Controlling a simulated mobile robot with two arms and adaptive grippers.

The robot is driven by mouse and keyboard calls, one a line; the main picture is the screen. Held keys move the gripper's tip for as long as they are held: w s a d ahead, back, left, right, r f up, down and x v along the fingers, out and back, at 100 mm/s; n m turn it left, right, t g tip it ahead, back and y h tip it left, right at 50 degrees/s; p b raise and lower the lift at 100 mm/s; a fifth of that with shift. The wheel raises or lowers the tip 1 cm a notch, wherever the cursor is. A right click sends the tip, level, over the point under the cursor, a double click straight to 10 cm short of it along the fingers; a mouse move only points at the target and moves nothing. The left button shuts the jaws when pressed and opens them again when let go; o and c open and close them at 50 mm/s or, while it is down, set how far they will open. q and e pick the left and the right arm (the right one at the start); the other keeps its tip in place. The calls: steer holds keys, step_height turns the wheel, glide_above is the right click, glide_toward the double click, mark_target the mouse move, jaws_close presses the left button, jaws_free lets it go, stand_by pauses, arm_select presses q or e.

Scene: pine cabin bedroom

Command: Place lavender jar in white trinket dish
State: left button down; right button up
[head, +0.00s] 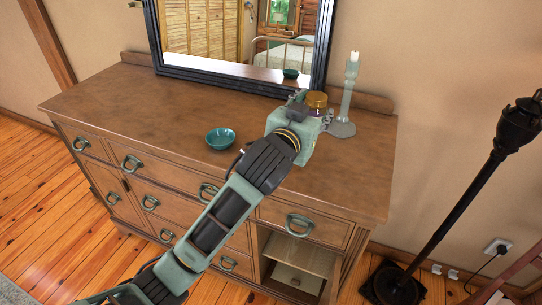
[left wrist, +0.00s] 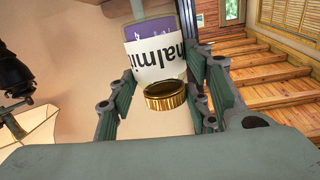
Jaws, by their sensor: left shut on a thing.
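The jar (head: 317,103) has a gold lid and purple contents or label. It shows near the back right of the dresser top. In the left wrist view the jar (left wrist: 155,62) has a purple and white label with dark lettering and appears inverted, gold lid lowest. My left gripper (head: 312,111) is shut on the jar, with a finger on each side. I cannot tell whether its base touches the wood. A small teal bowl (head: 220,139) stands left of the gripper, near the dresser's front edge. I see no white dish. My right gripper is out of view.
A glass candlestick (head: 345,102) with a white candle stands just right of the jar. A dark-framed mirror (head: 240,86) leans behind and reflects the bowl. The left part of the dresser top (head: 120,100) is clear. A black floor lamp (head: 490,165) stands right of the dresser.

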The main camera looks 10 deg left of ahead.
arm_select(q)
steer(key=shift+w+d+f, duration=0.15)
steer(key=shift+w+a+f+p, duration=0.25)
steer(key=shift+a+f+p, duration=0.1)
steer(key=shift+a+f, duration=1.5)
steer(key=shift+w+a+f+p, duration=0.25)
steer(key=shift+a+f+p, duration=0.15)
steer(key=shift+a+f, duration=1.4)
steer(key=shift+w+a+f+p, duration=0.25)
steer(key=shift+a+f+p, duration=0.1)
steer(key=shift+a+f, duration=1.5)
steer(key=shift+a, duration=0.1)
steer(key=c, duration=1)
jaws_free()
steer(key=shift+o, duration=0.4)
